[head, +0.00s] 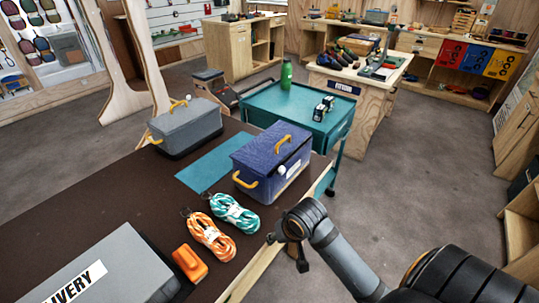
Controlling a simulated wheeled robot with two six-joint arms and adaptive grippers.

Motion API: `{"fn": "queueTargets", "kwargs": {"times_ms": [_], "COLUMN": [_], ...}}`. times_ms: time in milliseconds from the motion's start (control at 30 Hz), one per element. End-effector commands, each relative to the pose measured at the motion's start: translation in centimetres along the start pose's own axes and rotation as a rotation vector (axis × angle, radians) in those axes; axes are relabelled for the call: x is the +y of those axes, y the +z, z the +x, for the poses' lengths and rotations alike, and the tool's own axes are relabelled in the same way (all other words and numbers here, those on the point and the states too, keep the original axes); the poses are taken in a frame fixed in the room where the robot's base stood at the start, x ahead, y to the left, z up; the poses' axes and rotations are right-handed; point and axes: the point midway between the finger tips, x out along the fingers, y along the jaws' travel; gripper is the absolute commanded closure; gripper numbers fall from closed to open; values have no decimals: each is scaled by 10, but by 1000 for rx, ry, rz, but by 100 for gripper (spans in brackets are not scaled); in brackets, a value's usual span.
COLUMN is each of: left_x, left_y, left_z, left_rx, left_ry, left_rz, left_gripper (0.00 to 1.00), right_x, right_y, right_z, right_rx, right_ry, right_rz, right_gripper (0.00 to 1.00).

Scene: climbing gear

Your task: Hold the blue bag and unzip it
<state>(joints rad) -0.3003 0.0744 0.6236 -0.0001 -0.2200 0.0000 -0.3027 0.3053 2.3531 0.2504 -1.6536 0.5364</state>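The blue bag (268,158) stands upright on the dark brown table, partly over a teal mat (205,170). It is box-shaped, with a yellow handle on its top, a yellow loop at its left end and a small white piece on its front side. Its top looks closed. My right arm comes in from the lower right, and its dark end (301,262) is by the table edge, below and right of the bag and apart from it. The fingers are not clear enough to tell open from shut. My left gripper is out of view.
A grey bag (187,124) stands behind left. Orange rope (211,236), teal rope (235,212), an orange box (190,263) and a grey delivery case (85,270) lie nearer. Beyond is a teal cart (262,103) with a green bottle (286,74).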

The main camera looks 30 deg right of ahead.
Motion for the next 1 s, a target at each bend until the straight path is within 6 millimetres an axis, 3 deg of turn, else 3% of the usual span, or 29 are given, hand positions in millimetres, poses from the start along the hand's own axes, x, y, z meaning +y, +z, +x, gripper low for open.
{"fn": "queueTargets", "kwargs": {"times_ms": [233,400,600,800,1000], "left_x": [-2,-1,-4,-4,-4], "left_y": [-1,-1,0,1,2], "left_z": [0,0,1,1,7], "left_rx": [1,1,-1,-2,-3], "left_ry": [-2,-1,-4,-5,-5], "left_rz": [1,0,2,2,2], "left_gripper": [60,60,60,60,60], "right_x": [-8,1,16,19,18], "right_y": [-82,-141,-175,-178,-178], "right_z": [-48,-111,-174,-185,-162], "right_rx": [21,33,45,44,38], "right_ry": [-42,-44,-37,-36,-38], "right_rz": [414,816,1175,1254,1254], "right_gripper": [52,52,52,52,52]}}
